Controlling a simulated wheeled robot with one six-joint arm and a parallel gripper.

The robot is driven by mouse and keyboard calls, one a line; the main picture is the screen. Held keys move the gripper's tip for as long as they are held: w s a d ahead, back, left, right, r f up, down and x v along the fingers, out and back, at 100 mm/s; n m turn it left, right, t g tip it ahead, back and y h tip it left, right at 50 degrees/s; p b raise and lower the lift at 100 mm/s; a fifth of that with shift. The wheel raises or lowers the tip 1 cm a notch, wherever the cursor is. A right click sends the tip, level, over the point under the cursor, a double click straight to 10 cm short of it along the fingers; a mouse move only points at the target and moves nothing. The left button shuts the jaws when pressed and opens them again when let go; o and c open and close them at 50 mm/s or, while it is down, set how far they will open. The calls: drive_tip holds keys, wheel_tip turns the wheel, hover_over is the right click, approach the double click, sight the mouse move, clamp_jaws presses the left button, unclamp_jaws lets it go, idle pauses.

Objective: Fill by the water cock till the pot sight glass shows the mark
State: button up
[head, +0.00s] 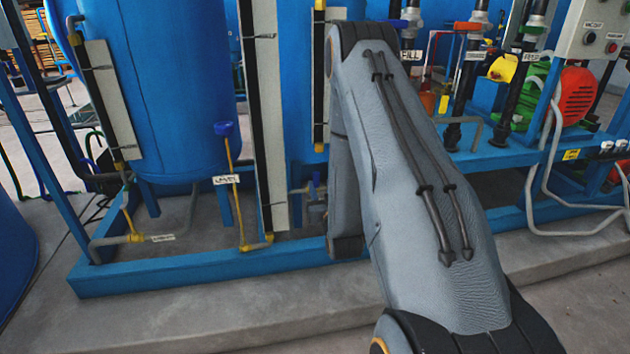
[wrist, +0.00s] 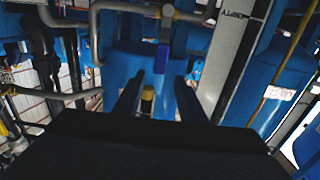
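My gripper (wrist: 159,78) shows in the wrist view with two dark fingers apart and a clear gap between them. Beyond the gap are a blue handle-like piece (wrist: 161,58) and a yellow fitting (wrist: 148,95); I cannot tell whether either is touched. In the head view my arm hides the gripper. A label reading FILL (head: 411,55) stands by a pipe with a blue lever (head: 388,22), partly behind my arm. Tall sight glasses on pale boards stand at the left (head: 112,95), centre (head: 268,110) and behind (head: 318,80). Which is the pot's, its level and its mark cannot be made out.
A large blue tank (head: 165,90) stands at the left on a blue frame (head: 190,270). A red-and-green pump (head: 575,95) and a control box (head: 598,30) are at the right. The front floor is clear.

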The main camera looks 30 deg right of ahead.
sight(316, 175)
drive_tip(key=b+x, duration=0.1)
drive_tip(key=x, duration=0.6)
drive_tip(key=shift+w+d, duration=0.15)
drive_tip(key=shift+w, duration=0.2)
clamp_jaws()
